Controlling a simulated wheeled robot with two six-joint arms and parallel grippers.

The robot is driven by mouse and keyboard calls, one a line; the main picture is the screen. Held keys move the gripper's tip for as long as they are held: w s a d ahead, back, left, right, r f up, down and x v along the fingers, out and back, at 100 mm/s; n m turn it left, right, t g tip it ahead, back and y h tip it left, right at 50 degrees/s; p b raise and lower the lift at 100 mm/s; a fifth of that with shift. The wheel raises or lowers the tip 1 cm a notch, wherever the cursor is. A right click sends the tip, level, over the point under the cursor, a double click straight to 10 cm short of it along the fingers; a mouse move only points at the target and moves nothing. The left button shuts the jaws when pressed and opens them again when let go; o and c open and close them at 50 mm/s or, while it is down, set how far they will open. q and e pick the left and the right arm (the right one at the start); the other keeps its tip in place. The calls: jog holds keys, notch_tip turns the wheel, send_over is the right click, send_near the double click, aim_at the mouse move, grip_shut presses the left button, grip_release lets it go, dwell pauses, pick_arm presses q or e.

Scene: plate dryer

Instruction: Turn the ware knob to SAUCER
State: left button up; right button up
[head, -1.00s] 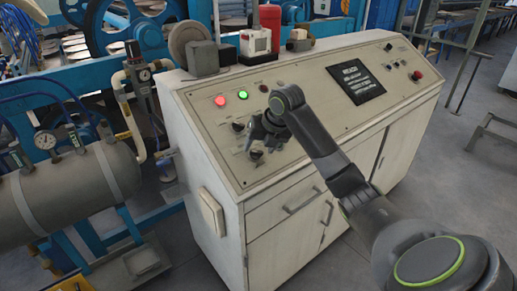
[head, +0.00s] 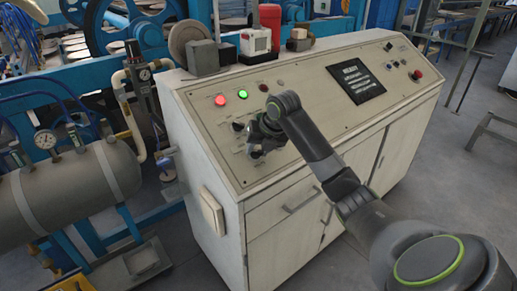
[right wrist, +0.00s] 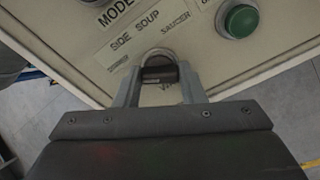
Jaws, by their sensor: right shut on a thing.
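The ware knob (right wrist: 158,58) is a dark knob with a grey rounded rim, on the cream control panel. In the right wrist view it sits between my right gripper's fingertips (right wrist: 158,76), which are shut on it. The words SIDE SOUP (right wrist: 134,38) and SAUCER (right wrist: 175,22) are printed on a label beyond the knob. Another word at the label's left end is hard to read. I cannot tell which word the knob points at. In the head view my right gripper (head: 257,146) reaches the panel's lower left and mostly hides the knob. My left gripper is not in view.
A green button (right wrist: 241,20) is right of the label. Higher on the panel are lit red (head: 220,100) and green (head: 242,94) lamps. A red emergency button (head: 417,75) is far right.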

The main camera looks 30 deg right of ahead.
jog(key=shift+r+m+p, duration=0.15)
jog(key=shift+m+p, duration=0.35)
jog(key=shift+p, duration=0.25)
jog(key=m+p, duration=0.8)
jog(key=p, duration=0.1)
jog(key=shift+s+y, duration=0.1)
jog(key=shift+y, duration=0.2)
jog(key=shift+d+m+p, duration=0.1)
jog(key=shift+m+p, duration=0.9)
jog(key=shift+m, duration=0.1)
jog(key=m+p, duration=0.3)
jog(key=shift+m+t, duration=0.3)
jog(key=m+p, duration=0.3)
jog(key=shift+m, duration=0.3)
jog(key=m+p, duration=0.2)
jog(key=m, duration=0.1)
jog(key=shift+s+m+t+p, duration=0.1)
jog(key=shift+m+t+p, duration=0.25)
jog(key=shift+m+t, duration=0.05)
jog(key=shift+f+m+p, duration=0.2)
jog(key=shift+m+p, duration=0.25)
jog(key=shift+m, duration=0.35)
